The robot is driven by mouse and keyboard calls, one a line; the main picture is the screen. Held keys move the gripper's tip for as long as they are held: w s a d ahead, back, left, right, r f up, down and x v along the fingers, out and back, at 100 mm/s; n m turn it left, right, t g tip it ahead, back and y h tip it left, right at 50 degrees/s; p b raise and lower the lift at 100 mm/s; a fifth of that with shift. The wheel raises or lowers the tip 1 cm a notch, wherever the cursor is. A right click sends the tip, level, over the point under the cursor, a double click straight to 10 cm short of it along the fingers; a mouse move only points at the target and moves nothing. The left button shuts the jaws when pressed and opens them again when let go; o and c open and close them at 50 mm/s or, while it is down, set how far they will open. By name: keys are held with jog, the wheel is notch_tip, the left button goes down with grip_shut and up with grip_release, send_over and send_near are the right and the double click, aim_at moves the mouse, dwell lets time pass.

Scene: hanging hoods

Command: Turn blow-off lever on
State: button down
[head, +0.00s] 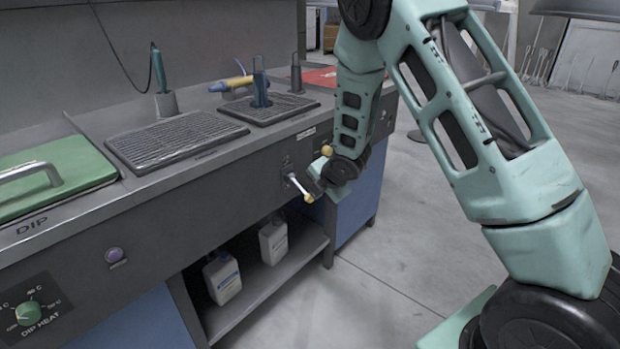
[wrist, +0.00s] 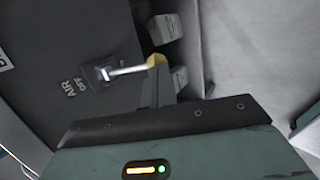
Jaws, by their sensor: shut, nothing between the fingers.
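The blow-off lever (head: 298,186) is a slim silver rod on the counter's dark front panel, with a yellow tip at its free end. In the wrist view the lever (wrist: 128,70) reaches sideways from its plate, beside a label reading AIR and OFF. My gripper (head: 314,184) is shut and empty, right at the lever's yellow end. In the wrist view my dark gripper fingers (wrist: 157,82) meet or overlap the yellow tip; I cannot tell whether they touch it. Part of the lever's end is hidden by the gripper in the head view.
White bottles (head: 222,276) stand on the shelf (head: 262,285) below the panel. A yellow knob (head: 326,150) shows beside my wrist. The counter carries a green DIP lid (head: 80,178) and black grates (head: 172,140). Open floor (head: 385,285) lies to the right.

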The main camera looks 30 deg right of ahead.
jog(key=shift+f+b, duration=0.55)
jog(key=shift+f, duration=0.2)
jog(key=shift+f, duration=0.15)
jog(key=p+v, duration=0.3)
jog(key=v, duration=1.4)
jog(key=shift+r, duration=0.4)
jog(key=s+a+r+m+g, duration=0.1)
jog(key=s+a+m+g, duration=0.1)
jog(key=s+a+m, duration=0.35)
jog(key=s+a+r+m+g, duration=0.1)
jog(key=s+a+m, duration=0.15)
jog(key=a, duration=0.65)
jog(key=s+a+r+m+g, duration=0.1)
jog(key=s+a+m+g, duration=0.2)
jog(key=s, duration=0.6)
jog(key=s+a+m+g, duration=0.2)
jog(key=s+a, duration=0.4)
jog(key=s, duration=0.4)
notch_tip(320, 180, up, 17)
jog(key=p, duration=1.7)
jog(key=shift+w+m, duration=0.2)
jog(key=shift+m, duration=0.1)
